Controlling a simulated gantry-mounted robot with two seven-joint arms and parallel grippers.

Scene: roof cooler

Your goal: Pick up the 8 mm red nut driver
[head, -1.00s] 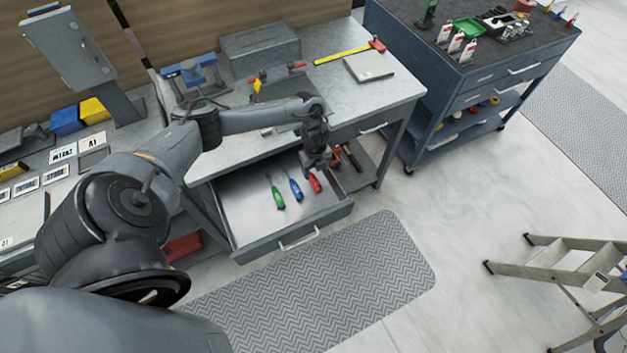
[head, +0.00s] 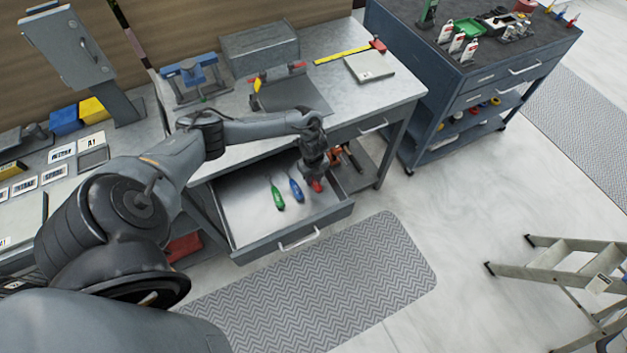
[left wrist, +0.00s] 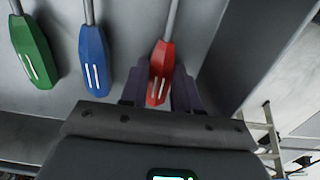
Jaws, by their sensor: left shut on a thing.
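The red nut driver (left wrist: 161,70) lies in the open drawer, between the two fingers of my left gripper (left wrist: 160,90) in the left wrist view. The gripper is shut on its red handle. In the head view my left gripper (head: 316,174) is low over the right part of the drawer, and the red handle (head: 317,186) shows just below it. A blue driver (head: 296,190) and a green driver (head: 277,197) lie to its left in the drawer. Any size marking is too small to read. My right gripper is not in view.
The pulled-out drawer (head: 242,209) hangs below the workbench (head: 380,95), its right wall close to the gripper. An orange-handled tool (head: 336,156) lies on the shelf to the right. A blue tool cart (head: 470,75) and a stepladder (head: 570,265) stand farther right.

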